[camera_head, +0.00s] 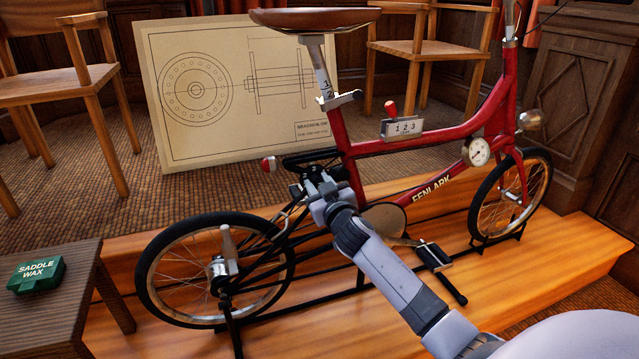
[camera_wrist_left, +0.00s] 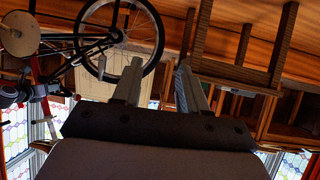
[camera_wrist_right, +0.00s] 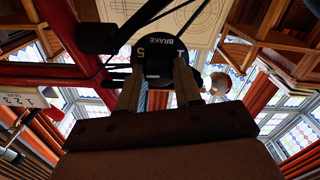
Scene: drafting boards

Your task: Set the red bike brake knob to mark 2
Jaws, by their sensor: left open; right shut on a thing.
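The red bike (camera_head: 432,146) stands on a wooden platform. In the head view the gripper largely hides the knob. I cannot tell which mark the knob is set to. My left gripper (camera_wrist_left: 158,84) is open and empty in the left wrist view, away from the knob; it is outside the head view.
A 1-2-3 shifter (camera_head: 402,127) with a red lever is on the bike's top tube. A green saddle wax box (camera_head: 36,275) sits on a small table (camera_head: 60,310) at left. A drawing board (camera_head: 200,130) and chairs stand behind the bike. Dark cables pass close to the right gripper.

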